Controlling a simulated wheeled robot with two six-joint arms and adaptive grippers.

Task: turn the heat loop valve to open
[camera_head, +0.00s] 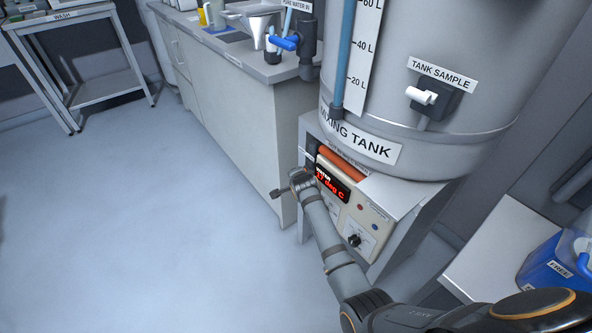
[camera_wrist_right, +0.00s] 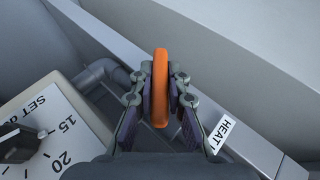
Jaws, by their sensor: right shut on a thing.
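In the right wrist view an orange handle (camera_wrist_right: 161,85), seen nearly edge-on, stands between the finger pads of my right gripper (camera_wrist_right: 161,98). The gripper is shut on it. A white label reading "HEAT" (camera_wrist_right: 224,132), partly cut off by a finger, sits just right of it. In the head view my right arm reaches up from the lower right, and its gripper end (camera_head: 297,183) is at the front left of the heater unit (camera_head: 352,214) under the mixing tank. The held handle cannot be made out clearly there. My left gripper is not in view.
The mixing tank (camera_head: 455,60) stands above the heater, with a tank sample tap (camera_head: 422,96) on its front. A black dial (camera_wrist_right: 17,143) is left of the gripper in the wrist view. A counter (camera_head: 225,110) stands behind. The floor at left is clear.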

